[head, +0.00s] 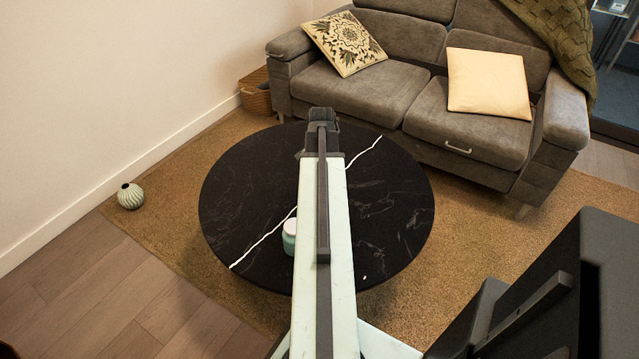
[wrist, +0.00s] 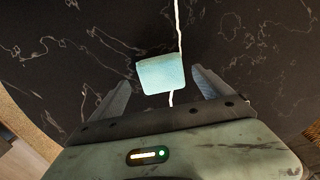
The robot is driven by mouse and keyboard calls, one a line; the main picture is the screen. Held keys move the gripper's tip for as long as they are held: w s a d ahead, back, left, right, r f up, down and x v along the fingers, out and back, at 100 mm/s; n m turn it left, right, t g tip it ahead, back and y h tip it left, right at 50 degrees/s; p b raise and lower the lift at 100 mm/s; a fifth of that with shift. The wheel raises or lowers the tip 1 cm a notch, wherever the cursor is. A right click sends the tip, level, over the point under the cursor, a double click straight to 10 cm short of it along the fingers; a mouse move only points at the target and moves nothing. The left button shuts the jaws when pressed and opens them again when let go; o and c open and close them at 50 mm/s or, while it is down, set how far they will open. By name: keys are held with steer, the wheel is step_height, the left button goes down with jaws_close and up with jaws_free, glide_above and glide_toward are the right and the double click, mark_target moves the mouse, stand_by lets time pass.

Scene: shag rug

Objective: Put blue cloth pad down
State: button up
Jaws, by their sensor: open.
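The blue cloth pad (wrist: 162,73) is a small light blue square in the wrist view. It appears to lie on the black marble table top (wrist: 80,50), across a white vein. My gripper (wrist: 161,80) is open, with one finger to the left and one to the right of the pad's near part. There are dark gaps between the pad and both fingers. In the head view my gripper (head: 321,115) reaches over the far part of the round black table (head: 390,220). My arm and gripper hide the pad there.
A pale green jar with a white lid (head: 290,236) stands on the table, close to the left of my arm. A grey sofa (head: 470,135) is just behind the table. A ribbed vase (head: 130,196) stands at left. The table's right side is clear.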

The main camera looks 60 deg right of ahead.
step_height(320, 180, up, 9)
steer(key=p, duration=0.7)
steer(key=w+a+n, duration=0.5)
steer(key=w+a, duration=0.4)
steer(key=a, duration=0.3)
steer(key=w+a+n, duration=0.4)
steer(key=w+a, duration=0.5)
steer(key=a, duration=0.2)
steer(key=w+a+n, duration=0.2)
steer(key=a+n, duration=0.2)
steer(key=a, duration=0.9)
steer(key=w+a+n, duration=0.1)
steer(key=a+n, duration=0.4)
steer(key=a, duration=0.9)
steer(key=shift+w+f, duration=0.25)
steer(key=shift+w, duration=0.1)
